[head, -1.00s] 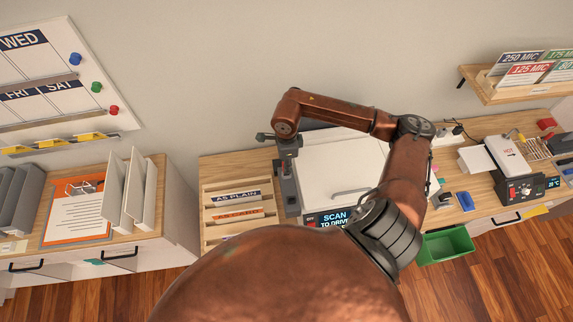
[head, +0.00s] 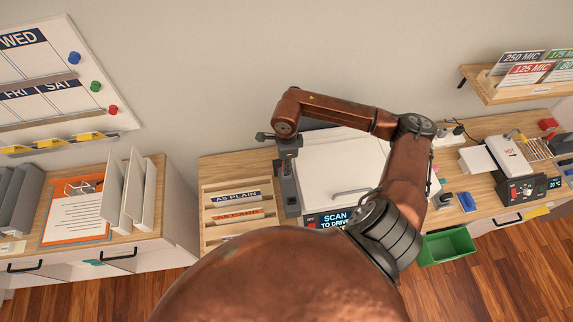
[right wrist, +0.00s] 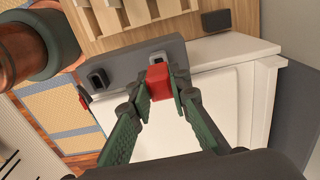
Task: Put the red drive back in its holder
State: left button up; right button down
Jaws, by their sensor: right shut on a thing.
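The red drive (right wrist: 158,82) is a small red block between the green fingertips of my right gripper (right wrist: 160,88) in the right wrist view. The gripper is shut on it. The holder looks to be the grey strip (right wrist: 130,67) with dark and light socket-like fittings, beside the white scanner. The drive overlaps the strip near one fitting (right wrist: 156,57); I cannot tell whether it is seated or just in front. In the head view my right gripper (head: 286,155) points down over the grey strip (head: 290,195), and the drive is hidden. My left gripper is not in view.
The white scanner (head: 342,165) with a "SCAN TO DRIVE" screen (head: 335,219) lies right of the strip. A wooden paper rack (head: 207,205) stands left of it. A green bin (head: 447,246) is below the desk edge. A small red part (right wrist: 84,96) shows at the strip's end.

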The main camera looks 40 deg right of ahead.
jog(key=shift+f+b, duration=1.15)
jog(key=shift+f, duration=0.2)
jog(key=c, duration=1.7)
grip_release()
jog(key=shift+c, duration=0.2)
jog(key=shift+r, duration=0.25)
notch_tip(320, 180, up, 12)
jog(key=shift+f, duration=0.2)
jog(key=shift+f, duration=0.1)
